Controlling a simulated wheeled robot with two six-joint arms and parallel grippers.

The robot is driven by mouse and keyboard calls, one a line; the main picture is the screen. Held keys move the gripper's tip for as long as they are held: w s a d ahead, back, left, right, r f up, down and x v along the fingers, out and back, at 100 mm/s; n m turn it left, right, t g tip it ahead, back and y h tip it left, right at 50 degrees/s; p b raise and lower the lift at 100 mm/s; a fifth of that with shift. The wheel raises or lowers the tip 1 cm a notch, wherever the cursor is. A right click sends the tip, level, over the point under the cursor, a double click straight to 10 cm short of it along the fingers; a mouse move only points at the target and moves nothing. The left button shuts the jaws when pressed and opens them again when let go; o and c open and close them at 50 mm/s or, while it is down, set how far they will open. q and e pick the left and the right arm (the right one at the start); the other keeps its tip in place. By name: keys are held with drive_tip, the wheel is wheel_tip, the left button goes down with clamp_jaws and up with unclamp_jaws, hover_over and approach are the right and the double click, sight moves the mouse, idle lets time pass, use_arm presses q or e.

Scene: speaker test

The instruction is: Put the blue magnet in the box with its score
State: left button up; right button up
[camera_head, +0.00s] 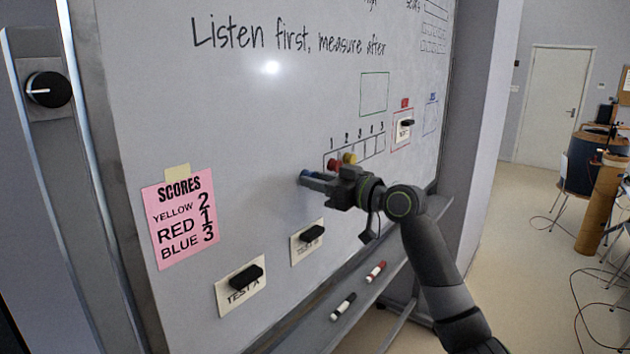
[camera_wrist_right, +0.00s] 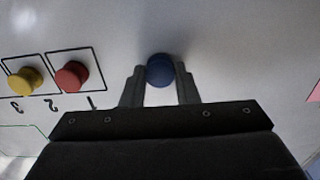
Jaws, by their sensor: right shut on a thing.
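The blue magnet (camera_head: 306,175) is at the whiteboard, left of the row of numbered boxes (camera_head: 368,147). My right gripper (camera_head: 312,180) is shut on it; the wrist view shows the magnet (camera_wrist_right: 160,70) between both fingers (camera_wrist_right: 160,85). Whether it touches the board is unclear. The red magnet (camera_head: 333,165) appears in box 1 and the yellow magnet (camera_head: 349,158) in box 2. They also show in the wrist view, red (camera_wrist_right: 71,76) and yellow (camera_wrist_right: 25,79). The pink scores note (camera_head: 180,220) reads yellow 2, red 1, blue 3. My left gripper is out of view.
Two paper cards with black magnets, TEST A (camera_head: 240,297) and another (camera_head: 299,250), hang low on the board. A third card (camera_head: 404,130) hangs right of the boxes. The tray below (camera_head: 360,298) holds a black and a red marker.

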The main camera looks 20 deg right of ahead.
drive_tip(key=shift+v, duration=0.9)
drive_tip(key=shift+s+d, duration=0.5)
drive_tip(key=shift+s, duration=0.05)
drive_tip(key=shift+s+d, duration=0.15)
drive_tip(key=shift+s, duration=0.05)
drive_tip(key=shift+v, duration=1.4)
drive_tip(key=shift+s, duration=0.1)
